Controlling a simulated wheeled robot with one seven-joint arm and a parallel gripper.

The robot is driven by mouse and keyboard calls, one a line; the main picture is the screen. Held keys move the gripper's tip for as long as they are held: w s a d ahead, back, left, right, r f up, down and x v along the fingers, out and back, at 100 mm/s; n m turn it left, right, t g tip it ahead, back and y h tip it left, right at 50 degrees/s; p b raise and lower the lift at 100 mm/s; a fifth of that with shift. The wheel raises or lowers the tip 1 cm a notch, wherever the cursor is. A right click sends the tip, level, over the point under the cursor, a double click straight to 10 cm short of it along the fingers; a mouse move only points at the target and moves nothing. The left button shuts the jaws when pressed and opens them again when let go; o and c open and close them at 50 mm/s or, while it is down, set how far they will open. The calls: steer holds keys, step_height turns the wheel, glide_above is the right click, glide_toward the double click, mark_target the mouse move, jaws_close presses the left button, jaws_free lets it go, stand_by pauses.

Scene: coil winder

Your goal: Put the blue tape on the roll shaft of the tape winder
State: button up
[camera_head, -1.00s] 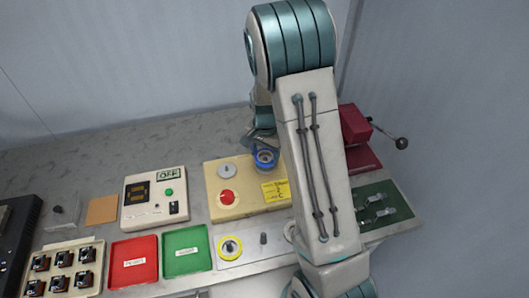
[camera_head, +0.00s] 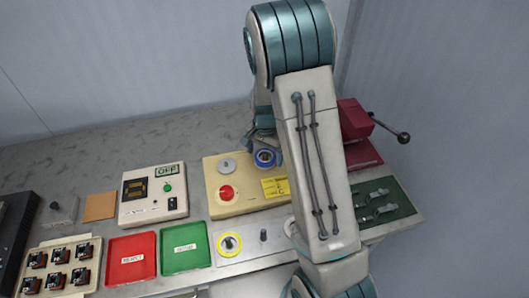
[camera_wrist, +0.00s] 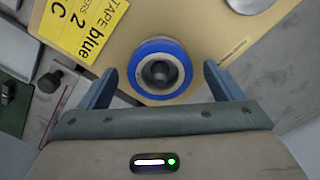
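The blue tape (camera_head: 265,158) is a blue ring on the cream base of the tape winder (camera_head: 240,204). In the wrist view the blue tape (camera_wrist: 141,51) lies flat around the dark roll shaft (camera_wrist: 159,72), whose top shows in its hole. My gripper (camera_wrist: 159,70) is open, with one finger on each side of the tape and a visible gap to both. In the head view my arm hides most of the gripper, and only a teal part shows just behind the tape.
The base carries a red button (camera_head: 227,192), a grey disc (camera_head: 227,166) and a yellow label (camera_head: 275,187) reading "TAPE blue". In front are a yellow tape roll (camera_head: 229,244), a bare peg (camera_head: 263,235), a green tray (camera_head: 185,261) and a red tray (camera_head: 131,272).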

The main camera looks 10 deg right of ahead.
step_height(320, 180, up, 14)
steer(key=b, duration=0.1)
stand_by(0.5)
steer(key=shift+f, duration=0.1)
